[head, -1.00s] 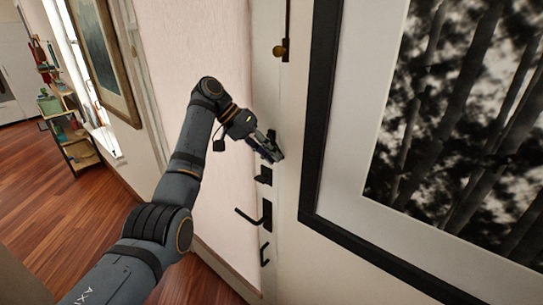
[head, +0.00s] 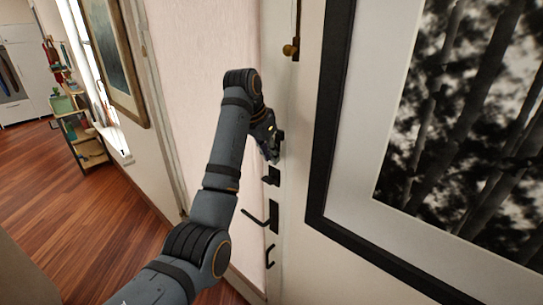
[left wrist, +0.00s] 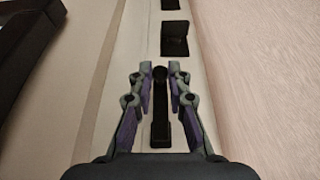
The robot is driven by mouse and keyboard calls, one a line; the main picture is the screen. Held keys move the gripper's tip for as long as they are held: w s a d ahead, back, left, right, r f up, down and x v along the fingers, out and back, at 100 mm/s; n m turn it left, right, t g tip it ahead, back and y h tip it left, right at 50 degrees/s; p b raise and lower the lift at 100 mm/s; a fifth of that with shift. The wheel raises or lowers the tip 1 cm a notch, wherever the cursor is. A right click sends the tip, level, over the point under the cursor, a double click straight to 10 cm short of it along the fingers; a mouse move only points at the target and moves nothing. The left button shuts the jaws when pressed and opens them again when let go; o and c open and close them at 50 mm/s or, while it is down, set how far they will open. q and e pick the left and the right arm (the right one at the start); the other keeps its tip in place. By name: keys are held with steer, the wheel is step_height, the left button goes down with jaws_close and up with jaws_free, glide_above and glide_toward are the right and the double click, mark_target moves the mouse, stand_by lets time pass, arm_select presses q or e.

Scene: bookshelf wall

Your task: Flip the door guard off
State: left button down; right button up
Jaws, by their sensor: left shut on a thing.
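The door guard (left wrist: 160,118) is a slim black bar with a round knob end, seen in the left wrist view on the pale door-edge strip. My left gripper (left wrist: 160,84) has its two fingers on either side of the bar near the knob end, shut on it. In the head view my left gripper (head: 273,152) is at the door's right edge, above the lock and lever handle, and its wrist and arm hide most of the guard. My right gripper is in neither view.
The pale door (head: 195,100) has a black lock plate (head: 271,176), a lever handle (head: 272,215) and a hook (head: 270,256) below the gripper. A large black-framed picture (head: 316,180) hangs close on the right. Wooden floor (head: 85,230) lies open at the left.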

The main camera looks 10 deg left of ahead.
arm_select(q)
steer(key=shift+w+r, duration=0.1)
steer(key=shift+r, duration=0.1)
stand_by(0.3)
steer(key=c, duration=1.6)
jaws_free()
steer(key=o, duration=0.3)
steer(key=shift+a+f, duration=0.1)
